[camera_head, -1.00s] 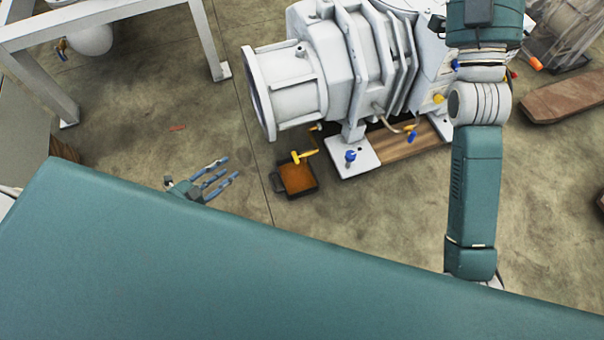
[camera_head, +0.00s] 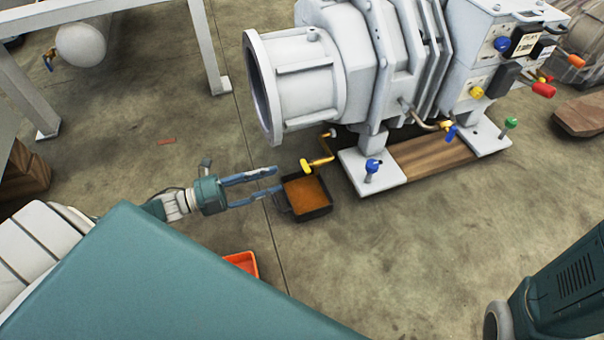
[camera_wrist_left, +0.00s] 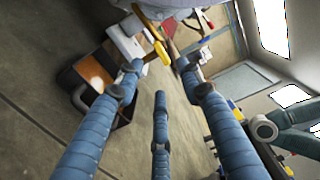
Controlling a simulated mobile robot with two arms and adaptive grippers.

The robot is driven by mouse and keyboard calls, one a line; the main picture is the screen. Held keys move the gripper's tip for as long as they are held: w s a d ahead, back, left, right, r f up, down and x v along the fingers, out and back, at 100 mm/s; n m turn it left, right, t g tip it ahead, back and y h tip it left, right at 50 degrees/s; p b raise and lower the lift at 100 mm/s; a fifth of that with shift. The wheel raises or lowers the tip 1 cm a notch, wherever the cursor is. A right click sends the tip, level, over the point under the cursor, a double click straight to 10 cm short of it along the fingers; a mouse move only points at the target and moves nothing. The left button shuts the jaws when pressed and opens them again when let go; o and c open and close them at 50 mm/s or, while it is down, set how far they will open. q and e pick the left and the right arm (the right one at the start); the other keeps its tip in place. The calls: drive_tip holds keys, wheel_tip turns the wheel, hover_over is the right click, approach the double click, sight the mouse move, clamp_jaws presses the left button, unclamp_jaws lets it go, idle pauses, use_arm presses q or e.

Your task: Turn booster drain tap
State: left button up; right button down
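The drain tap (camera_head: 320,161) is a small yellow fitting with a bent pipe under the left end of the large grey pump (camera_head: 298,85). A yellow part, seemingly this tap, shows in the left wrist view (camera_wrist_left: 162,52) just beyond the fingertips. My left gripper (camera_head: 280,179) has blue fingers spread apart, with nothing between them. Its fingertips are just left of the tap, apart from it in the head view, near the left rim of the black drip tray (camera_head: 309,216). My right gripper is not in view; only part of my right arm shows at lower right.
The tray holds brown liquid below the tap. A blue-topped foot bolt (camera_head: 371,170) stands on the pump's white foot plate. An orange bin (camera_head: 242,262) is partly hidden by my arm. A white frame (camera_head: 208,60) stands at the back left. Floor right of the tray is clear.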

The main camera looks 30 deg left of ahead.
sight(305, 166)
use_arm(q)
drive_tip(key=b+x, duration=0.3)
drive_tip(key=x, duration=0.6)
drive_tip(key=shift+b, duration=0.35)
clamp_jaws()
